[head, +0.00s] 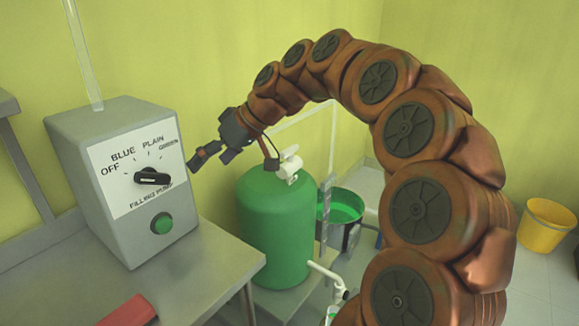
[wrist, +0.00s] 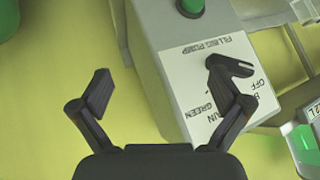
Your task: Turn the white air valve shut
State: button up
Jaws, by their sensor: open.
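The white air valve (head: 290,166) sits on top of the green tank (head: 277,225), right of the pump box. Its handle is small here, and its exact angle is hard to tell. My gripper (head: 211,156) is open and empty, in front of the wall, between the pump box and the valve. It is left of the valve in the picture and apart from it. In the wrist view the open fingers (wrist: 165,80) spread before the pump box and wall. The valve does not show there.
A grey pump box (head: 150,180) with a black selector knob (head: 152,177) and green button (head: 161,223) stands on the metal table (head: 205,275). A red object (head: 128,311) lies at its front. A bucket (head: 340,218) with green contents stands behind the tank. A yellow bucket (head: 545,226) is far right.

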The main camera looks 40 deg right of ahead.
jog(key=w+d+f+t+b, duration=0.25)
jog(key=w+d+b, duration=0.2)
jog(key=d, duration=0.35)
jog(key=m+t+h+b, duration=0.1)
jog(key=t+h+b, duration=0.2)
jog(key=t+b, duration=0.35)
send_near(291, 148)
jog(key=w+g+b, duration=0.1)
jog(key=w+g, duration=0.1)
jog(key=w, duration=0.1)
jog(key=shift+t, duration=0.3)
jog(key=shift+a+b+x, duration=0.15)
jog(key=shift+b+x, duration=0.15)
jog(key=shift+x, duration=1.7)
jog(key=shift+a+b+x, duration=0.15)
jog(key=shift+b+x, duration=0.15)
jog(key=shift+x, duration=1.7)
jog(key=shift+s, duration=0.15)
jog(key=c, duration=0.9)
